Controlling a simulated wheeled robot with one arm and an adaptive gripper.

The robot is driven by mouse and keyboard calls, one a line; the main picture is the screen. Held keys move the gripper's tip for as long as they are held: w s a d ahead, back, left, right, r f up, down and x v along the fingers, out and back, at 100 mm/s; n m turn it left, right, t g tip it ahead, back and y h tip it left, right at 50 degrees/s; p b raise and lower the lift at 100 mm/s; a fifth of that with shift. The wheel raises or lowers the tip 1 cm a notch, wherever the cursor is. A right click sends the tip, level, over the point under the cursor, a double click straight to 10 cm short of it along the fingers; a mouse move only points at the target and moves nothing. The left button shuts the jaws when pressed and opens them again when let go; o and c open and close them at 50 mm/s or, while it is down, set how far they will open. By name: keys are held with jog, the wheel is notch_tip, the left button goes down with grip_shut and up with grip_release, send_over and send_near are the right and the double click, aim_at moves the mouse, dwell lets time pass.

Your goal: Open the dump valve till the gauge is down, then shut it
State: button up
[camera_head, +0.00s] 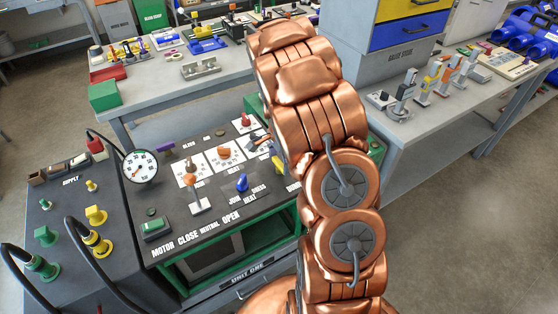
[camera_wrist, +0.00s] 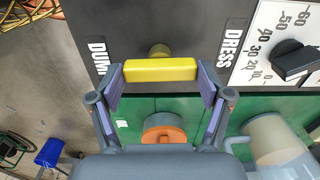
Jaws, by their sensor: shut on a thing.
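The yellow bar handle (camera_wrist: 160,70) lies level across the wrist view, with a brass-coloured stem (camera_wrist: 159,50) behind it. It sits between a DUMP label on the left and a DRESS label on the right. My gripper (camera_wrist: 160,82) is shut on the handle, with one purple-lined finger pad at each end. In the head view my copper arm hides my gripper. The round white gauge (camera_head: 140,167) stands at the left rear of the black panel (camera_head: 215,215); its exact reading is too small to tell.
A black knob on a white dial (camera_wrist: 291,61) is right of the handle. An orange round knob (camera_wrist: 164,135) and a pale cylinder (camera_wrist: 273,140) are below. In the head view, a lever (camera_head: 196,199) and blue knob (camera_head: 242,183) stand on the panel. Hoses run at the left.

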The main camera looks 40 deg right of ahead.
jog(key=shift+w+f+b, duration=0.1)
jog(key=shift+f+b, duration=0.05)
jog(key=shift+b, duration=0.15)
jog(key=n+b, duration=0.3)
jog(key=shift+f, duration=0.15)
jog(key=n+b, duration=0.5)
jog(key=shift+n, duration=0.3)
jog(key=n+b, duration=0.3)
jog(key=n, duration=0.1)
jog(key=shift+r, duration=0.2)
jog(key=shift+r+n+b, duration=0.1)
jog(key=shift+n+b, duration=0.95)
jog(key=shift+n, duration=1.35)
jog(key=o, duration=1.1)
jog(key=shift+r, duration=0.1)
